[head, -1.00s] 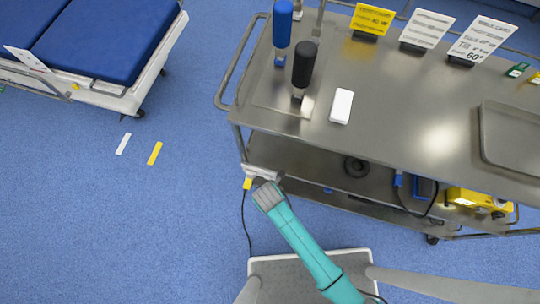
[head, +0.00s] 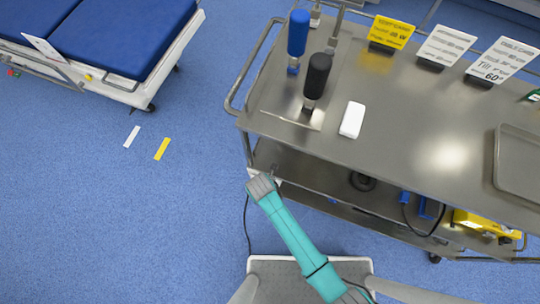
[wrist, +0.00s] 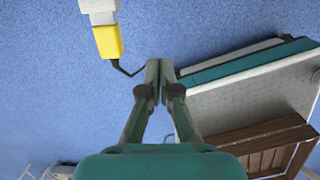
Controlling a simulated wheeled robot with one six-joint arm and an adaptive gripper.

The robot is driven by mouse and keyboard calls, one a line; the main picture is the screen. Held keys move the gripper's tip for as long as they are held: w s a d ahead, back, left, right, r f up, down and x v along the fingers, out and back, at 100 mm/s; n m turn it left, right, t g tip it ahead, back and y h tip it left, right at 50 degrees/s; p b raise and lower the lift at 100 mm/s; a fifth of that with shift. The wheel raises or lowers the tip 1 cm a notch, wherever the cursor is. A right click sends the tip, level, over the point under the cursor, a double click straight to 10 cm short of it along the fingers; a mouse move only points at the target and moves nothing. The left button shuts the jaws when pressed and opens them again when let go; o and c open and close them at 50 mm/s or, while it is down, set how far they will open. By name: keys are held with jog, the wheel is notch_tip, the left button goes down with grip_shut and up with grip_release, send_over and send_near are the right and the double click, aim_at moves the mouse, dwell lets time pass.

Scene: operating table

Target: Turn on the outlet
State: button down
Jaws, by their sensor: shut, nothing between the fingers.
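The outlet, a white block (wrist: 100,10), shows at the top left of the wrist view, cut off by the frame edge. A yellow plug (wrist: 108,42) sits at its end, with a black cable running from it. Its switch cannot be made out. My gripper (wrist: 159,66) is shut and empty, to the right of the plug and apart from it in the picture. In the head view my gripper (head: 261,187) is by the lower left corner of the steel cart (head: 400,130) and hides most of the outlet and the plug.
The cart top holds a blue-handled tool (head: 298,35), a black-handled tool (head: 317,77), a white box (head: 352,119), sign cards and a tray (head: 518,160). A yellow device (head: 483,222) sits on its lower shelf. A blue operating table (head: 125,35) stands upper left. Floor left of the cart is mostly open.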

jog(key=w+d+f, duration=0.1)
jog(key=w+f, duration=0.3)
jog(key=f, duration=0.3)
jog(key=shift+w+d+f, duration=0.3)
jog(key=shift+d+f, duration=0.05)
jog(key=shift+w+d+f, duration=0.1)
jog(key=shift+w, duration=0.2)
dwell(0.3)
jog(key=shift+r, duration=0.85)
